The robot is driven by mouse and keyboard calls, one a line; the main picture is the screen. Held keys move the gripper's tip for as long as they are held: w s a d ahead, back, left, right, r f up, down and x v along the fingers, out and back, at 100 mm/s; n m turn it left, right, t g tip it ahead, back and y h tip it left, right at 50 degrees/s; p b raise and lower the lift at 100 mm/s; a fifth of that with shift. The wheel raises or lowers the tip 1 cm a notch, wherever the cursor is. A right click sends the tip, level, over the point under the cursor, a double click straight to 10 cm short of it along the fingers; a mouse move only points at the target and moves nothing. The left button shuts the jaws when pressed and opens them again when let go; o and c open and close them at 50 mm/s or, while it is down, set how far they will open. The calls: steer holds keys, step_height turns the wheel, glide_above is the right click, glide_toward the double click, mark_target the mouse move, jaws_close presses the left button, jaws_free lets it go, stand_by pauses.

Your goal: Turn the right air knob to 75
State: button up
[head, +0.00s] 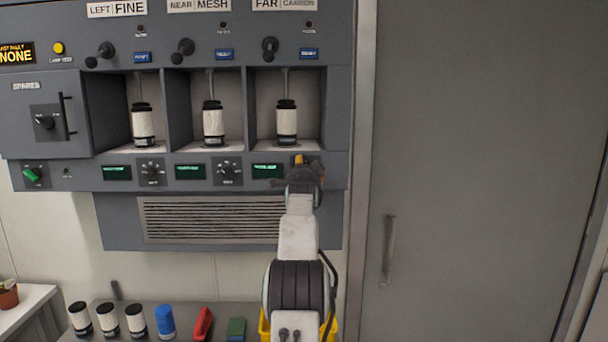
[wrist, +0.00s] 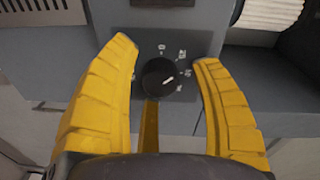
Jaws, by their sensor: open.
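My yellow gripper (wrist: 165,54) is open, with one finger on each side of the knob and a visible gap on both sides. In the head view, my gripper (head: 299,167) is at the right end of the lower panel strip and hides this knob. The green display (head: 267,171) beside it is unreadable at this size.
Two similar knobs (head: 152,172) (head: 227,172) are to the left on the strip. Three bays with black-and-white cartridges (head: 286,122) are above. A vent grille (head: 213,219) is below. A grey door (head: 480,150) is on the right. Cartridges and a red item (head: 203,324) stand on a low bench.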

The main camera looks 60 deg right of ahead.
steer(key=shift+s+a, duration=0.1)
steer(key=v, duration=1.1)
steer(key=shift+a, duration=0.3)
steer(key=shift+s+r, duration=0.1)
steer(key=shift+s, duration=0.05)
stand_by(0.4)
